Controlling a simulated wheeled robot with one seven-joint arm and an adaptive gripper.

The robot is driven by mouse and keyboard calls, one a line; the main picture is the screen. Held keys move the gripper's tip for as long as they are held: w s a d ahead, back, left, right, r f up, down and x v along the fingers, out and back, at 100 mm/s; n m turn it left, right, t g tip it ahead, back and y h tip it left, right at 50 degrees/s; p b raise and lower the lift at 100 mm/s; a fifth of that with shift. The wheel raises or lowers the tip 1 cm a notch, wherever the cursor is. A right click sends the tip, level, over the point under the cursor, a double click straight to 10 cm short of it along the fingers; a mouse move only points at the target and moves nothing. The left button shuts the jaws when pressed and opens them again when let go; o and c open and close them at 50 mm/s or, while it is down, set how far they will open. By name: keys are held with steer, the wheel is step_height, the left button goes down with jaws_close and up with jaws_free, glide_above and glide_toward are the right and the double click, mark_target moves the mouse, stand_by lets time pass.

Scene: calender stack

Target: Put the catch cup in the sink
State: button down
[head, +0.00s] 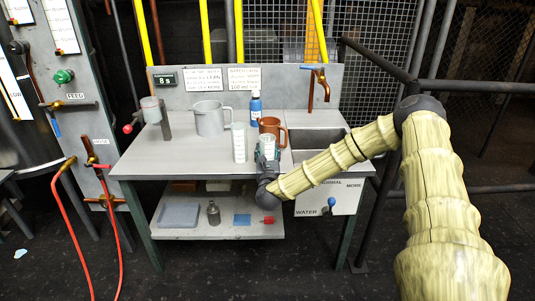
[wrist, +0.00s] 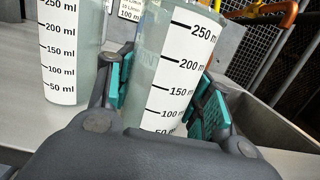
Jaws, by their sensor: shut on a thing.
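A clear cup with a ml scale (head: 268,142) is between the teal pads of my gripper (head: 267,157), near the front of the bench left of the sink (head: 310,140). In the wrist view the cup (wrist: 178,75) stands nearly upright, slightly tilted in the picture, with pads on both sides. My gripper (wrist: 165,95) is shut on it. Its base is hidden, so I cannot tell if it touches the bench. A second, similar graduated cup (head: 239,143) stands just left, also in the wrist view (wrist: 62,50). No label shows which is the catch cup.
A brown mug (head: 272,126) and blue bottle (head: 256,105) stand behind the held cup. A large grey jug (head: 210,118) is farther left. A copper tap (head: 322,85) hangs over the sink. My arm crosses the sink's front. The bench's front left is clear.

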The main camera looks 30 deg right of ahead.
steer(key=shift+f, duration=0.3)
steer(key=shift+f, duration=0.15)
steer(key=c, duration=0.6)
jaws_free()
steer(key=shift+c, duration=0.2)
